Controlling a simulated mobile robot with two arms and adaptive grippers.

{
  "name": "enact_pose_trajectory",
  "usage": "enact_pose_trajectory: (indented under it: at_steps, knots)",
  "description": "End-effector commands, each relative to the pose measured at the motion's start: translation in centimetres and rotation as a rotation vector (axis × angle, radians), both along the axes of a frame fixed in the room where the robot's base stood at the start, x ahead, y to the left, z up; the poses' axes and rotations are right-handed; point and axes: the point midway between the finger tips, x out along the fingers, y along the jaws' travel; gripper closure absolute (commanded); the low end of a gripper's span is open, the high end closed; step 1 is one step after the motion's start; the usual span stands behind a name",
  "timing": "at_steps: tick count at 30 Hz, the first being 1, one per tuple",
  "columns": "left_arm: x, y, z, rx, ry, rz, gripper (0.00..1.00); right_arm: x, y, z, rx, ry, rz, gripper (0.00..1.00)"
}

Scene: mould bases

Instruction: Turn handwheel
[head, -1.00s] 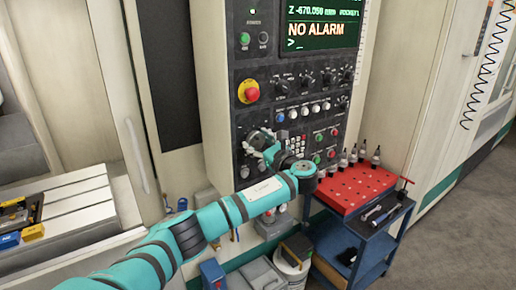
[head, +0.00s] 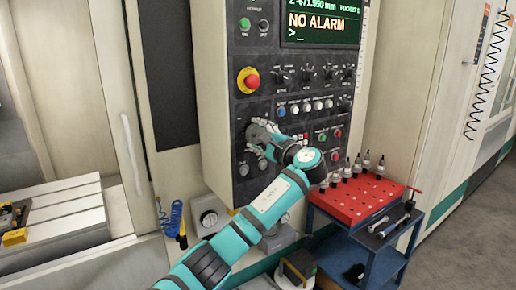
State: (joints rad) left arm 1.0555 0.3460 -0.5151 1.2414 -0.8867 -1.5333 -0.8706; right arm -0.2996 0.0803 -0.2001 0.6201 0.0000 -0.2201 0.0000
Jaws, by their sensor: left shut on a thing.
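The handwheel (head: 254,134) is a dark round dial low on the left of the black control panel (head: 262,108). My left gripper (head: 261,134) is shut on the handwheel and hides much of it. My left arm comes up from the bottom of the view, with the wrist right of and below the wheel. The screen (head: 320,24) above shows "NO ALARM" and a Z reading of about -671.550, cut by the top edge. My right gripper is not in view.
A red emergency stop button (head: 248,80) and several knobs and buttons surround the wheel. A blue cart (head: 350,248) with a red tool tray (head: 345,199) holding upright tool holders stands to the right of my arm. Grey floor (head: 470,215) is clear at right.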

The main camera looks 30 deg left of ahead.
Motion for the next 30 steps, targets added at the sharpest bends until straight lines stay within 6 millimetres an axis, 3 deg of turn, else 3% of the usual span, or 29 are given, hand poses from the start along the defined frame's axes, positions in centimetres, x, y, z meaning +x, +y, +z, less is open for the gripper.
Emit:
enact_pose_trajectory:
  at_steps: [1,12,30]
  knots:
    - [0.1,-0.1,-1.0,-0.022,-0.039,-0.001,0.77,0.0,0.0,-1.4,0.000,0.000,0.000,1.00]
    - [0.1,-0.2,-1.0,-0.157,-0.362,-0.001,0.77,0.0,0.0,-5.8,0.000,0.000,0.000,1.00]
    - [0.2,-0.1,-0.9,-0.365,-0.863,0.004,0.77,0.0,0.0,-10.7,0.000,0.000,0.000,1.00]
